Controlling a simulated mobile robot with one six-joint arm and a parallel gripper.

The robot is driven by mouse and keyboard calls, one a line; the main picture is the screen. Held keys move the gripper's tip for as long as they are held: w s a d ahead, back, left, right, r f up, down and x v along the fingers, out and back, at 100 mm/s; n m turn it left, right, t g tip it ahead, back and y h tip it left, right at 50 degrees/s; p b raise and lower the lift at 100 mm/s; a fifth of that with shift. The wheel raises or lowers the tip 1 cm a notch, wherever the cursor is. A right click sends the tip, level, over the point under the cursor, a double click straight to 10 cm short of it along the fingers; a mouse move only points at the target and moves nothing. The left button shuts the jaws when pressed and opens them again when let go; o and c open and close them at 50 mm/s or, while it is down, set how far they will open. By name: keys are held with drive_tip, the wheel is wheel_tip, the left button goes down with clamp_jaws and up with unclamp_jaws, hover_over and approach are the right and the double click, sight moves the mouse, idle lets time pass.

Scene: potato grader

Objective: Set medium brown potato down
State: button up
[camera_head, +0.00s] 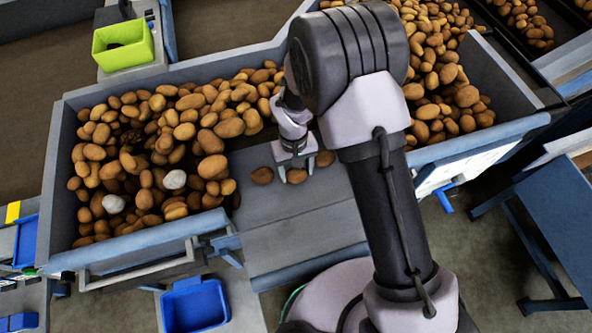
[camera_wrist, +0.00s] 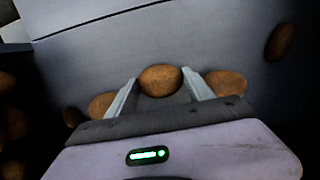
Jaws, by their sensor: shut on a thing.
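A medium brown potato (camera_wrist: 160,80) is between the two fingertips of my gripper (camera_wrist: 160,78) in the wrist view. My gripper is shut on it, with a finger at each side. In the head view my gripper (camera_head: 296,168) points down over the grey shelf (camera_head: 300,222), and the held potato (camera_head: 297,177) shows just below the fingers. It is at or close to the shelf surface; I cannot tell whether it touches. One brown potato (camera_head: 262,175) lies to the left of it and another (camera_head: 325,158) to the right.
A large bin (camera_head: 52,185) heaped with potatoes and a few pale lumps stands left of the shelf. More potatoes (camera_head: 440,80) are heaped at right. A green box (camera_head: 124,45) is at back left, a blue bin (camera_head: 195,304) in front. The shelf's front part is clear.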

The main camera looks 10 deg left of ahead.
drive_tip(key=shift+f, duration=0.1)
drive_tip(key=o, duration=1.4)
